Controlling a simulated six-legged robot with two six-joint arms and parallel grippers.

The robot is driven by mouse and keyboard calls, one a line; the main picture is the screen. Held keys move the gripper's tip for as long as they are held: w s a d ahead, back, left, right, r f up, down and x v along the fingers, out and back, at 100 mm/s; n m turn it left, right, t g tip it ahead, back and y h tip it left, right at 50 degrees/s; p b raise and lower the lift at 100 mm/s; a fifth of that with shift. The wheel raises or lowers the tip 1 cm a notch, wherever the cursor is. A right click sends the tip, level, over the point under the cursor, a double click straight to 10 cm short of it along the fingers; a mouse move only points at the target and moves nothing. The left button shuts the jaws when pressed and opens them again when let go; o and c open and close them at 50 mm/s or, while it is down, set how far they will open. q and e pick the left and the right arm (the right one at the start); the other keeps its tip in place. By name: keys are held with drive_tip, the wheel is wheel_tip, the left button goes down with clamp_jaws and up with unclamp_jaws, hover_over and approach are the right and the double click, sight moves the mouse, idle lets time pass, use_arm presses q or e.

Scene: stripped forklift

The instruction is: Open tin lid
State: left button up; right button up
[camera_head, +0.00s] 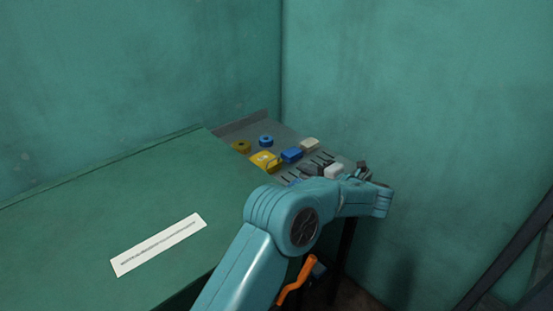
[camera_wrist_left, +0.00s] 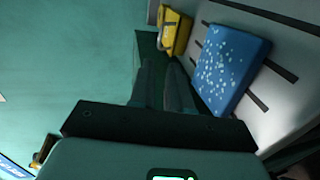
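A yellow, square, tin-like box (camera_head: 263,161) lies on the grey shelf in the head view. A blue box (camera_head: 291,155) lies beside it. I cannot tell which one is the task's tin. In the left wrist view a blue box with white specks (camera_wrist_left: 232,68) sits to the right of my fingers, and a yellow thing (camera_wrist_left: 174,30) lies beyond their tips. My right gripper is not in view.
The grey shelf (camera_head: 235,127) also holds a yellow ring (camera_head: 241,146), a blue ring (camera_head: 265,140), a beige block (camera_head: 309,144) and a white block (camera_head: 334,170). A green surface (camera_head: 90,210) bears a white label (camera_head: 158,244). Green walls stand behind and to the right.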

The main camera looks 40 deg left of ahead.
use_arm(q)
drive_tip(key=p+x, duration=0.1)
drive_tip(key=x, duration=1.1)
drive_tip(key=shift+a+f+p, duration=0.1)
drive_tip(key=shift+a+p, duration=0.1)
drive_tip(key=shift+p, duration=0.15)
clamp_jaws()
idle(0.6)
